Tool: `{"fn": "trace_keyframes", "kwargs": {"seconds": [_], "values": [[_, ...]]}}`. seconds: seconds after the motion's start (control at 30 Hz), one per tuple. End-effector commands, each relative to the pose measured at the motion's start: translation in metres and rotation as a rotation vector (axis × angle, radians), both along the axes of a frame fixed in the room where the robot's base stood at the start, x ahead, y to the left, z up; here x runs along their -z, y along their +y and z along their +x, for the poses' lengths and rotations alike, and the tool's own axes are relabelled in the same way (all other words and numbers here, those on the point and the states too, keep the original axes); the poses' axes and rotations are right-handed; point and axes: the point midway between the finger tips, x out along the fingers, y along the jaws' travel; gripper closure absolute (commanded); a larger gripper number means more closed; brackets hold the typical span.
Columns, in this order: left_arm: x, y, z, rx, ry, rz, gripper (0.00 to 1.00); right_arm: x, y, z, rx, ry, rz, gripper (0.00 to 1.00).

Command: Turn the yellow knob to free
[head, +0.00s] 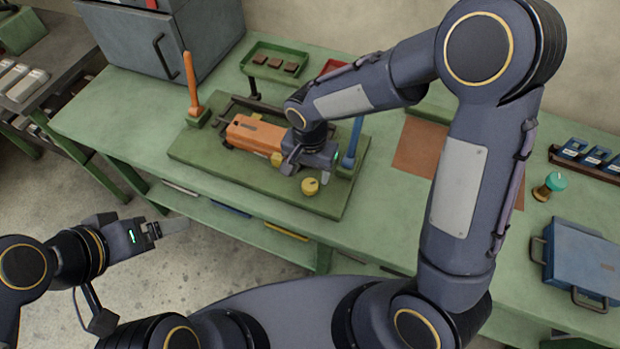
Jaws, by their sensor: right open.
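The yellow knob (310,187) sits at the front right of the green base board (222,163) on the table. It looks like a short round cap; its markings are too small to read. My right gripper (289,165) is open just behind and left of the knob, over the board, and looks apart from it. The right wrist hides part of the board and of the orange block (250,132). My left gripper (155,231) is off the table's front edge at the lower left, far from the knob; its jaw gap is unclear.
An orange lever (191,84) stands upright at the board's left and a blue lever (353,143) at its right. A green tray (262,81) lies behind. A blue case (585,262) is at the far right. The table's left front is clear.

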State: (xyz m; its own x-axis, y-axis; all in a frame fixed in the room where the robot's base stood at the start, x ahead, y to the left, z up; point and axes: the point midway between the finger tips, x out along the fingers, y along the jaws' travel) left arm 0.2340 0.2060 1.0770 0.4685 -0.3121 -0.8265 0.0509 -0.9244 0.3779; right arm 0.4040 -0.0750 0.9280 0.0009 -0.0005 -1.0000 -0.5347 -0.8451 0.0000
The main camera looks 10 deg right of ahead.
Motion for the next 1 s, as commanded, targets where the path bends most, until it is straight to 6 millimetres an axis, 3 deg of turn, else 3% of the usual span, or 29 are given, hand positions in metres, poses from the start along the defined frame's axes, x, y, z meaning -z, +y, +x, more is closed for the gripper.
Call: {"fn": "trace_keyframes", "kwargs": {"seconds": [0.1, 0.3, 0.67, 1.0], "values": [[-0.003, 0.0, 0.0, 0.0, 0.0, 0.0, 0.15, 0.021, -0.001, -0.001, -0.001, 0.007, -0.003, 0.41], [-0.005, 0.0, 0.0, 0.0, 0.0, 0.0, 0.15, 0.044, -0.001, 0.0, -0.001, 0.002, -0.001, 0.41], [-0.005, 0.0, 0.0, 0.0, 0.0, 0.0, 0.15, 0.051, -0.001, 0.0, 0.001, 0.001, 0.001, 0.41], [-0.005, 0.0, 0.0, 0.0, 0.0, 0.0, 0.15, 0.05, -0.001, 0.0, 0.0, 0.001, 0.001, 0.85]]}}
